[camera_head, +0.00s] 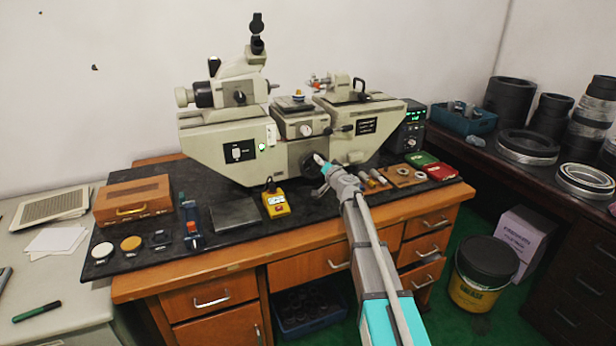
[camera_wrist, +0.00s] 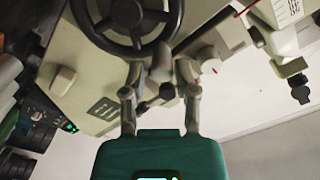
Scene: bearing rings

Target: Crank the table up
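The measuring machine (camera_head: 225,145) stands on the desk, with a small table (camera_head: 300,122) in its middle. Its black spoked handwheel (camera_wrist: 127,14) shows at the top of the wrist view and is mostly behind my gripper in the head view (camera_head: 310,165). My gripper (camera_wrist: 160,66) is at the handwheel's rim, its two fingers apart. A greyish part at the rim lies between the fingertips, with a gap seeming to show on each side; I cannot tell whether it is the crank handle. A dark lever with a round knob (camera_wrist: 167,91) also shows between the fingers.
A yellow control box (camera_head: 276,203) sits on the black mat left of my arm. Small metal parts and a wooden plate (camera_head: 402,176) lie to its right. A wooden box (camera_head: 133,199) is farther left. A yellow bucket (camera_head: 483,275) stands on the floor.

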